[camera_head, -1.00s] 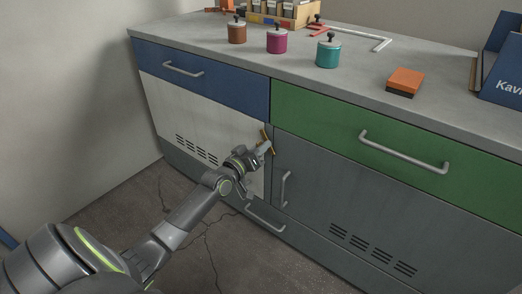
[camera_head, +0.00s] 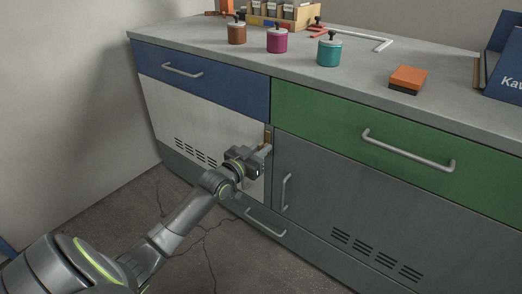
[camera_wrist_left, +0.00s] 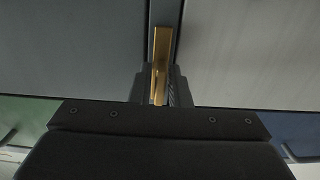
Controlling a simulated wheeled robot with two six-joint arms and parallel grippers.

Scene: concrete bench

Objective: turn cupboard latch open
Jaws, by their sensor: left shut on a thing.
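The cupboard latch is a brass-coloured bar (camera_head: 267,136) on the narrow strip between the white door (camera_head: 190,120) and the grey door (camera_head: 340,195). It looks close to upright, in line with that strip. In the left wrist view the brass bar (camera_wrist_left: 161,50) runs up and down along the strip, its lower part between my fingers. My left gripper (camera_head: 264,150) comes from the lower left in front of the white door's edge and is shut on the latch. Its fingers (camera_wrist_left: 160,88) partly hide the bar. Both doors look closed. My right gripper is not in view.
A blue drawer (camera_head: 200,75) and a green drawer (camera_head: 400,135) sit above the doors. The grey door's handle (camera_head: 286,191) is close to the right of my gripper. Lidded pots, including a teal one (camera_head: 329,52), and an orange block (camera_head: 407,79) stand on the bench top.

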